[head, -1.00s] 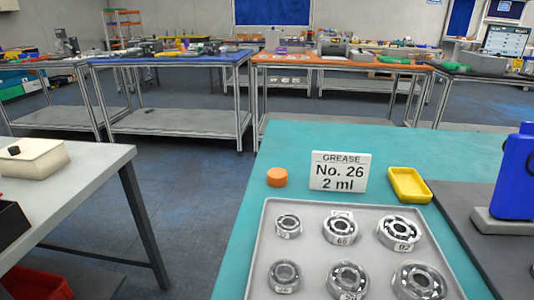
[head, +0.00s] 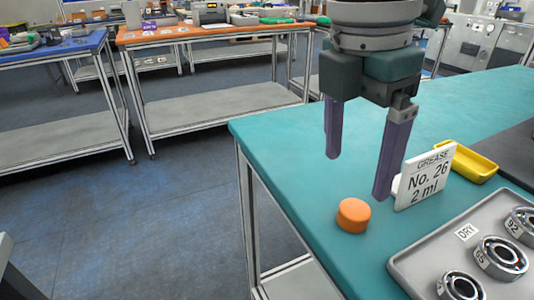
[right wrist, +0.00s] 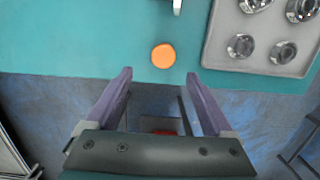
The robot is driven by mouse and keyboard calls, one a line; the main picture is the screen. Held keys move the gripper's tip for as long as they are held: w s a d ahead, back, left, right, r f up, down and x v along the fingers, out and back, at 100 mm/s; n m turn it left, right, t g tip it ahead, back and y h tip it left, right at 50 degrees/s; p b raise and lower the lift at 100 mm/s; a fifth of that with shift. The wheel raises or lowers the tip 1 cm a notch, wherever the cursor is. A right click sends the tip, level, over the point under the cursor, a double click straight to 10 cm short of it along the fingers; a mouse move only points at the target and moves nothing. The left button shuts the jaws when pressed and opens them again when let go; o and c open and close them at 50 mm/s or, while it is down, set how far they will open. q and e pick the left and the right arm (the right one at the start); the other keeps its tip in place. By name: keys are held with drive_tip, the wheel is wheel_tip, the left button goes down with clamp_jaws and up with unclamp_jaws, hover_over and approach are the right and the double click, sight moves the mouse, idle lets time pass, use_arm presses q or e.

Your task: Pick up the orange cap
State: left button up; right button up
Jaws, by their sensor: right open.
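The orange cap (head: 354,215) is a short round disc lying on the teal tabletop near its left edge. It also shows in the right wrist view (right wrist: 163,56), ahead of the fingertips and roughly midway between them. My right gripper (head: 358,176) is open and empty, its two purple fingers pointing down above and behind the cap, apart from it. In the right wrist view the gripper (right wrist: 160,74) has its fingers spread wider than the cap. My left gripper is not in view.
A white grease sign (head: 426,180) stands close to the cap on its right. A yellow tray (head: 472,163) lies behind the sign. A grey tray (head: 410,265) with several bearings is at the lower right. The table's left edge (head: 262,178) is near the cap.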

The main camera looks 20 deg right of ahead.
sight(356, 209)
drive_tip(key=shift+s+d+f, duration=0.1)
drive_tip(key=shift+d+f, duration=0.05)
drive_tip(key=shift+f, duration=0.4)
drive_tip(key=shift+s+d+f, duration=0.1)
drive_tip(key=shift+d+f, duration=0.05)
drive_tip(key=shift+f, duration=0.4)
drive_tip(key=f, duration=0.3)
drive_tip(key=f+b, duration=0.1)
drive_tip(key=f, duration=0.1)
drive_tip(key=shift+s+d+f, duration=0.1)
drive_tip(key=shift+d+f, duration=0.05)
drive_tip(key=shift+d, duration=0.25)
clamp_jaws()
drive_tip(key=shift+r, duration=0.2)
